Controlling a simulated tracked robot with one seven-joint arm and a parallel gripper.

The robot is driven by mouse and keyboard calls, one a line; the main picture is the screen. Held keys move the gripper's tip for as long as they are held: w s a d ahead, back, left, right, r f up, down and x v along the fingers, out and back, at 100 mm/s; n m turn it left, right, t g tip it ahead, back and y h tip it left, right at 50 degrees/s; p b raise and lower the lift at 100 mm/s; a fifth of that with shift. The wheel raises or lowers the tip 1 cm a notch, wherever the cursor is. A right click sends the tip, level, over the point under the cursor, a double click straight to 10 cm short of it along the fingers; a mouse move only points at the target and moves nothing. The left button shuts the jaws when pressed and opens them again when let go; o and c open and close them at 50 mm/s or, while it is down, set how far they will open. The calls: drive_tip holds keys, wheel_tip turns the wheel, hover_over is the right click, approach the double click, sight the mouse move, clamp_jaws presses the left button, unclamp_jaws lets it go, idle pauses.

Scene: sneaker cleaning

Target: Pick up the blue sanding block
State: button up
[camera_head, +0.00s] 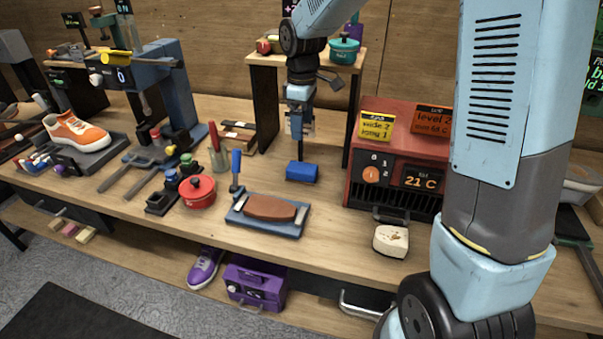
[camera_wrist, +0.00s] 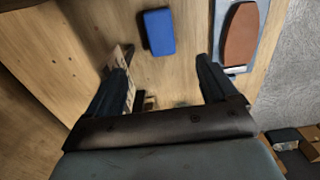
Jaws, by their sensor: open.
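The blue sanding block (camera_head: 302,171) is a small blue box lying on the wooden workbench, left of the red heater-like machine. It also shows in the wrist view (camera_wrist: 159,32), at the top centre, beyond and between my fingertips. My gripper (camera_head: 298,130) is above the block in the head view, pointing down. In the wrist view my gripper (camera_wrist: 160,62) has its two dark fingers wide apart with nothing between them. The block appears untouched. The exact height gap between the fingertips and the block is hard to tell.
A blue tray with a brown sole-shaped piece (camera_head: 268,208) lies in front of the block. The red machine (camera_head: 395,155) stands to its right, a wooden shelf (camera_head: 265,100) behind. A red pot (camera_head: 198,191) is to the left. The bench right around the block is clear.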

sight(302, 167)
wheel_tip(302, 167, down, 16)
drive_tip(key=shift+r, duration=0.25)
idle(0.6)
drive_tip(key=shift+c, duration=0.3)
drive_tip(key=c, duration=1)
